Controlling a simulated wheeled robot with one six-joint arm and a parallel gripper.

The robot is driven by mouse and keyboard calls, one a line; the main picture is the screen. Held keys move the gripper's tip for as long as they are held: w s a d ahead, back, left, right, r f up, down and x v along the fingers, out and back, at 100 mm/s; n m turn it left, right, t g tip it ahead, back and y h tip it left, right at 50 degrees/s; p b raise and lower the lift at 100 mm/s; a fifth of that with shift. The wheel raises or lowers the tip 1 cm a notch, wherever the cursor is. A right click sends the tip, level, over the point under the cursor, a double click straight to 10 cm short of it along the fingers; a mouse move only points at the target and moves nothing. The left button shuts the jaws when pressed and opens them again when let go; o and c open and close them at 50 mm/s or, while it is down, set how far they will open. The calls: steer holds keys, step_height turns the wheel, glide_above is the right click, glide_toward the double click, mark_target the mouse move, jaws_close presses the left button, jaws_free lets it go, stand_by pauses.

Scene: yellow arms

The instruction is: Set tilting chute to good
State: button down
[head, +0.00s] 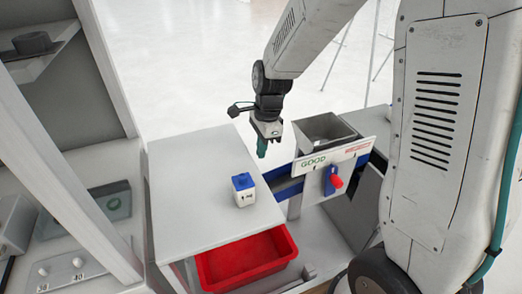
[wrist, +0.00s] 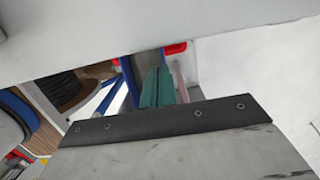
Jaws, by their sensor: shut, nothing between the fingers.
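The tilting chute has a grey metal hopper (head: 325,131) on top and a white sign panel (head: 336,158). The panel reads GOOD in green at its left and has red lettering, too small to read, at its right. Below the panel is a blue lever plate with a red handle (head: 336,181). A blue-sided channel (head: 287,187) runs between the panel and the white table. My gripper (head: 262,150) points down left of the hopper, apart from the red handle. Its teal fingers (wrist: 158,88) are shut and empty. Which way the chute tilts is hard to tell.
A white cube with a blue top (head: 243,190) stands on the white table (head: 195,185). A red bin (head: 247,262) sits beneath it. A shelf unit (head: 60,150) fills the left side. My arm covers the right side. Open floor lies behind.

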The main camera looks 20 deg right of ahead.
steer(key=s+d+r+n+h, duration=0.1)
steer(key=s+d+r+n, duration=0.2)
steer(key=s+r+n, duration=0.65)
steer(key=s+d+r+n+h, duration=0.1)
steer(key=s+d+r+n, duration=0.2)
steer(key=s+r+n, duration=0.7)
steer(key=w+d+f+m, duration=0.4)
steer(key=w+d+m, duration=0.5)
steer(key=d, duration=0.3)
steer(key=w+d+f+m+h, duration=0.1)
steer(key=w+d+f+m, duration=0.3)
steer(key=w+d+m, duration=0.6)
steer(key=shift+w+d, duration=0.25)
steer(key=shift+d, duration=0.95)
steer(key=shift+f+m, duration=0.1)
steer(key=shift+m, duration=0.15)
steer(key=f, duration=0.4)
steer(key=d+f, duration=0.1)
steer(key=f, duration=0.4)
steer(key=d+f, duration=0.1)
steer(key=f, duration=0.3)
steer(key=shift+f, duration=0.4)
